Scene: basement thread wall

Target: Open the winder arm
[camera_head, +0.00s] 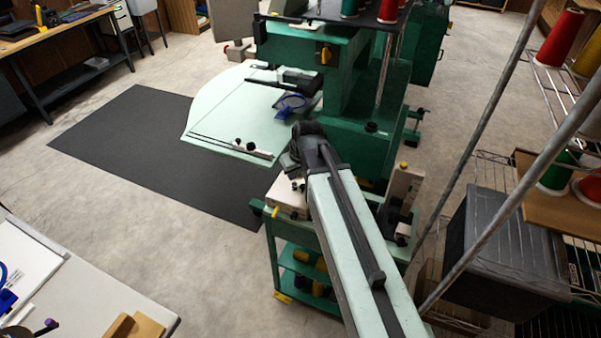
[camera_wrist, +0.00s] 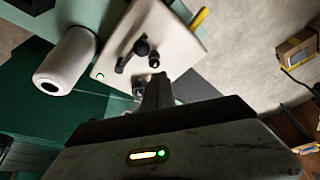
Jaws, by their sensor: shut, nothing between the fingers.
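The winder is a cream box on the green machine stand; it shows left of my arm in the head view (camera_head: 285,192) and at the top of the wrist view (camera_wrist: 175,28). In the wrist view its face carries a black lever with a round knob (camera_wrist: 132,54), which I take for the winder arm, and a short dark peg (camera_wrist: 154,60) right of it. A small green light glows on the face. My gripper (camera_wrist: 155,82) is shut and empty, just below the peg; I cannot tell whether they touch. In the head view my arm hides part of the winder.
A white cylinder (camera_wrist: 66,64) stands left of the winder in the wrist view. A yellow tab (camera_wrist: 200,19) sticks out at its far edge. In the head view, the pale green machine table (camera_head: 225,115) is behind, and a wire rack with a dark bin (camera_head: 490,245) is at right.

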